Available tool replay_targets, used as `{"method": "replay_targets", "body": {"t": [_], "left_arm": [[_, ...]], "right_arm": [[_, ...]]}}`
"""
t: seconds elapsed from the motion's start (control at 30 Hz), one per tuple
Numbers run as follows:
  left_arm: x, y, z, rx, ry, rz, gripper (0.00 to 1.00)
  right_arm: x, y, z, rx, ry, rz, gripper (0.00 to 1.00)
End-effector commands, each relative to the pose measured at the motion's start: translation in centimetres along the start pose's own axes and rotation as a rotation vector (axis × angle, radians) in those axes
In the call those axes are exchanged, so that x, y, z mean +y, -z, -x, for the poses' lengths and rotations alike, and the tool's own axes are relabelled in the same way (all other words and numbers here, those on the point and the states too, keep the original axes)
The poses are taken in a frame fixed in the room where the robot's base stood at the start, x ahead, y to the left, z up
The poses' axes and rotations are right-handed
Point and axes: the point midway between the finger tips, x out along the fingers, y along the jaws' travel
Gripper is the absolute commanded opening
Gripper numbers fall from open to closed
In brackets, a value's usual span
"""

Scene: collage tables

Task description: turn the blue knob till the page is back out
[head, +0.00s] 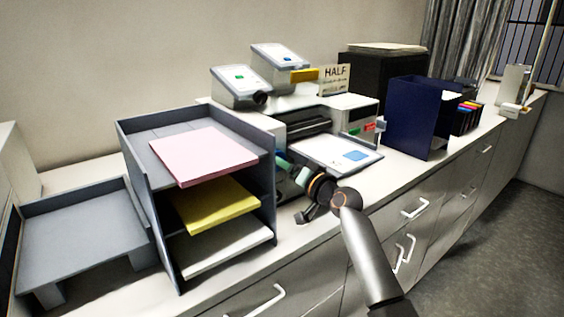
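A printer (346,112) stands on the counter in the middle. A white sheet with a blue square (355,156) lies on the flat tray at its front. A small blue-green part (281,161), perhaps the blue knob, shows at the printer's near left side, partly hidden. My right gripper (291,170) reaches in from the lower right and is close to this part. Its fingers are small and dark here. I cannot tell whether they touch or grip the part. My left gripper is not in view.
A grey paper rack holds pink (203,156), yellow (216,204) and white (228,246) stacks close left of my gripper. A low grey tray (80,228) stands farther left. A dark blue holder (413,118) stands right of the printer. White drawer handles line the counter's front.

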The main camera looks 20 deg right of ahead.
Motion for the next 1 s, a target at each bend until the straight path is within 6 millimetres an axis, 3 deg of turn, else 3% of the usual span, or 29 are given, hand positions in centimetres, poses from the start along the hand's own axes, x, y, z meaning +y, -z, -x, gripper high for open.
{"method": "replay_targets", "body": {"t": [0.47, 0.5, 0.6, 1.0], "left_arm": [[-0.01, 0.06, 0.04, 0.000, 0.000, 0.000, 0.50], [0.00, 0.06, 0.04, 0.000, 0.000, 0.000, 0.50], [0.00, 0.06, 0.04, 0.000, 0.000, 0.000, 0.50], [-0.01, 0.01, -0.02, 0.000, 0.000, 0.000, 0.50]], "right_arm": [[0.00, 0.00, -0.01, 0.001, 0.000, -0.014, 0.18], [0.00, 0.00, -0.01, 0.001, 0.000, -0.014, 0.77], [-0.01, 0.00, -0.01, 0.001, 0.000, -0.013, 0.86], [0.08, -0.07, 0.81, 0.000, 0.000, -0.011, 0.86]]}}
